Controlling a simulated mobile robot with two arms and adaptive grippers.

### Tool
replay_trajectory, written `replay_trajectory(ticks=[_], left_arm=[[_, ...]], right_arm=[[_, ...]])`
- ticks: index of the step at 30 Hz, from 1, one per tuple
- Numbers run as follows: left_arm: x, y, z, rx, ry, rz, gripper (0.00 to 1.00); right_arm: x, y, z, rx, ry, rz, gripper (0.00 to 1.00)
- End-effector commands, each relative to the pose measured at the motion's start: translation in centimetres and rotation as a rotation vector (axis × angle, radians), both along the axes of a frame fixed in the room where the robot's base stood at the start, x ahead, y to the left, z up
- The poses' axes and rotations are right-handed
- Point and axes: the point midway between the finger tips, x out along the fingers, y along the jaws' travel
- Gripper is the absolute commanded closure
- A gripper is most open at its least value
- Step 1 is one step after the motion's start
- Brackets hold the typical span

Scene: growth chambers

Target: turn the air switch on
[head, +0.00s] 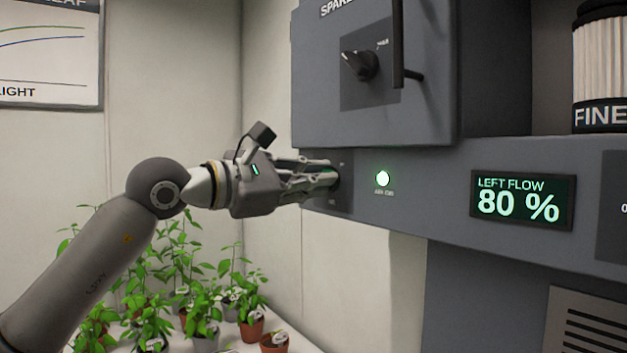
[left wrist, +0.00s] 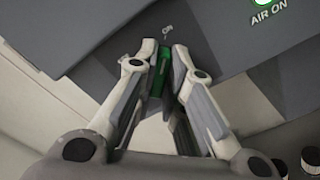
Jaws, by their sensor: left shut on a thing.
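The air switch shows in the left wrist view as a green part (left wrist: 157,84) on a darker plate, just below an "ON" label. My left gripper (head: 332,177) is at the left end of the grey panel in the head view. In the left wrist view the same gripper (left wrist: 163,68) has its fingertips closed around the green part. In the head view the fingers mostly hide the switch. A round lamp (head: 383,178) to the right glows green; in the left wrist view the lamp (left wrist: 264,3) is labelled "AIR ON". My right gripper is in neither view.
A grey cabinet (head: 485,75) with a rotary knob (head: 359,65) and a projecting bar handle (head: 399,45) overhangs the panel close above my gripper. A display (head: 522,200) reads "LEFT FLOW 80 %". Several potted plants (head: 205,325) stand below my left arm.

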Motion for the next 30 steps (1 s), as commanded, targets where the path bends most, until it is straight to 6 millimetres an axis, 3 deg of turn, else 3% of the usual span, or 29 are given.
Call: replay_trajectory(ticks=[1,2,6,19,30], left_arm=[[0.0,0.0,-0.2,0.005,0.0,0.001,1.0],[0.0,0.0,-0.2,0.005,0.0,0.001,0.85],[0.0,0.0,-0.1,0.003,0.0,0.0,0.68],[-0.5,0.7,0.0,0.001,-0.001,0.001,0.68],[-4.6,6.6,-0.1,0.001,0.0,0.004,0.68]], right_arm=[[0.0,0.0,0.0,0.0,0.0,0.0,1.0],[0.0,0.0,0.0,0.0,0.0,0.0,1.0],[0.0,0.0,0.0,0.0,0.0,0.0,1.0],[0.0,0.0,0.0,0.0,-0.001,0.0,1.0],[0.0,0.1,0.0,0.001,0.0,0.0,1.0]])
